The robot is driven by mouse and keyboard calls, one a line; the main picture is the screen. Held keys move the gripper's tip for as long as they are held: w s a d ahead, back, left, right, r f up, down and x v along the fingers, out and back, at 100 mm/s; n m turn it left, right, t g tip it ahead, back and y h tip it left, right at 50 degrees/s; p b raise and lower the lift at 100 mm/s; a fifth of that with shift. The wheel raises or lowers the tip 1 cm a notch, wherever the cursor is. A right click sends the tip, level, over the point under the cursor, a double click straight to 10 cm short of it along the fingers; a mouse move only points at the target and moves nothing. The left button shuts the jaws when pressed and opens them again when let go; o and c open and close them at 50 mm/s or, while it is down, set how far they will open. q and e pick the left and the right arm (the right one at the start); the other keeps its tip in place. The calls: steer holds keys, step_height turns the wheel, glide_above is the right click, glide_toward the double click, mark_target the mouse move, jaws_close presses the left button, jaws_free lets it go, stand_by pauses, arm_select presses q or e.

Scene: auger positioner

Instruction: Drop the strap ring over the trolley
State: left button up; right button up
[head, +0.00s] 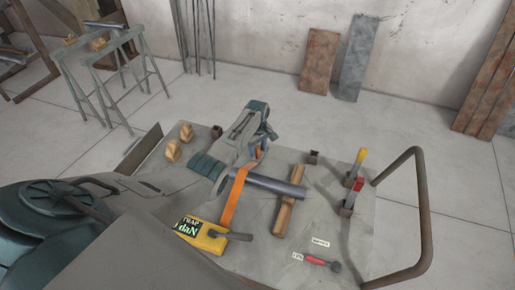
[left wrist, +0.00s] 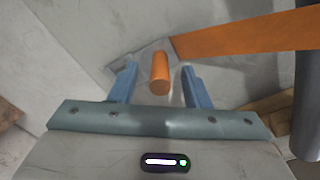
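The orange strap (head: 234,196) runs from a yellow strap tensioner (head: 202,236) across a grey pipe (head: 265,184) on the trolley (head: 265,258). My left gripper (head: 258,152) is above the trolley at the strap's far end. In the left wrist view its two blue fingers are apart, either side of a short orange rounded piece (left wrist: 160,72), perhaps the strap ring, with gaps on both sides. The strap (left wrist: 250,34) crosses to the right there, beside a grey plate (left wrist: 139,62). Whether the orange piece joins the strap is unclear. My right gripper is not in view.
A wooden block (head: 289,213) lies under the pipe. Red and yellow handled tools (head: 354,180) stand near the trolley's bent rail (head: 422,205). A red-handled tool (head: 321,261) lies at the front right. Small wooden pieces (head: 173,151) sit at the left edge.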

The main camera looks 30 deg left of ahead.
arm_select(q)
step_height(320, 180, up, 11)
steer(key=b, duration=0.1)
stand_by(0.6)
steer(key=shift+f, duration=0.1)
